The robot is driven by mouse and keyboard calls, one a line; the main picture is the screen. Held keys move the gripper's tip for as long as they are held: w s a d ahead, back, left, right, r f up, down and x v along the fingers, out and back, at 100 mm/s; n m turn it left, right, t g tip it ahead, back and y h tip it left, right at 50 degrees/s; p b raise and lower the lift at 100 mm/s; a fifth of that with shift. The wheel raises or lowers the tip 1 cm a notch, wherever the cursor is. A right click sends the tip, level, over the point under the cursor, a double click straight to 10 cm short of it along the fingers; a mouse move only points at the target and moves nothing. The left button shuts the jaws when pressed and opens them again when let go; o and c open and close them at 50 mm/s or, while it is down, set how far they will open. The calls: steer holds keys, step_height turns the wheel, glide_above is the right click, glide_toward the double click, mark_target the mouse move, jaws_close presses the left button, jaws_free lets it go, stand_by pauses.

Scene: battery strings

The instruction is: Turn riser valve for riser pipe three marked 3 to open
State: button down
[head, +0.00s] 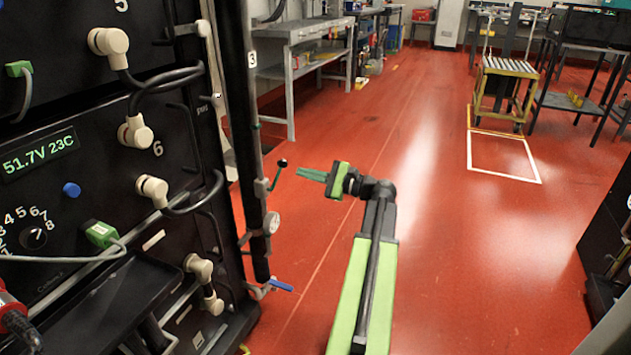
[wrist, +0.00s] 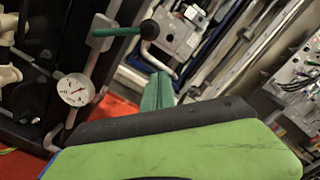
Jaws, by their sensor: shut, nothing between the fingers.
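The black riser pipe (head: 243,130) stands upright at the left in the head view, with a white label marked 3 (head: 252,58). A green valve lever (head: 275,178) with a black ball end sticks out from its side, slanting up. In the wrist view the green lever (wrist: 114,31) lies nearly level at the top, its black ball towards the right. My gripper (head: 301,174) has green fingers, shut and empty, pointing left towards the lever, just right of the ball. The shut fingers show in the wrist view (wrist: 158,88), below the ball, with a visible gap.
A round gauge (head: 271,223) sits on the pipe below the lever, and a blue-handled lever (head: 281,286) lower down. The black battery rack (head: 90,190) fills the left. Red floor (head: 440,240) is open to the right. A workbench (head: 290,50) stands behind.

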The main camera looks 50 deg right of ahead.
mark_target(278, 175)
steer(key=shift+w+a+r+p, duration=0.2)
steer(key=shift+a+r+p, duration=1.15)
steer(key=shift+a, duration=0.3)
